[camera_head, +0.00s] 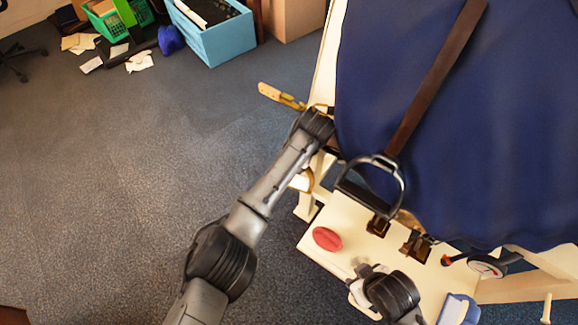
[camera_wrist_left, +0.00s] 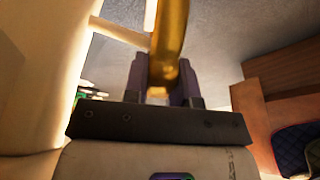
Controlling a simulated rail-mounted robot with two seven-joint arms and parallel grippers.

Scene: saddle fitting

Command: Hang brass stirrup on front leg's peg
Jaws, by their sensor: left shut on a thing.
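My left gripper (camera_wrist_left: 162,78) is shut on the brass stirrup (camera_wrist_left: 172,35), which stands up between its fingers in the left wrist view. In the head view the brass piece (camera_head: 284,98) shows beyond my left wrist, by the pale frame's left side; my wrist hides the fingers there. A pale upright (camera_wrist_left: 35,70) stands close at the left in the wrist view. I cannot pick out the front leg's peg for certain. My right gripper (camera_head: 362,286) is low over the white board; its fingertips are not clear.
The white board (camera_head: 345,220) bears a red oval piece (camera_head: 327,239). A dial (camera_head: 487,266) is at the right. The floor (camera_head: 130,190) at left is open.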

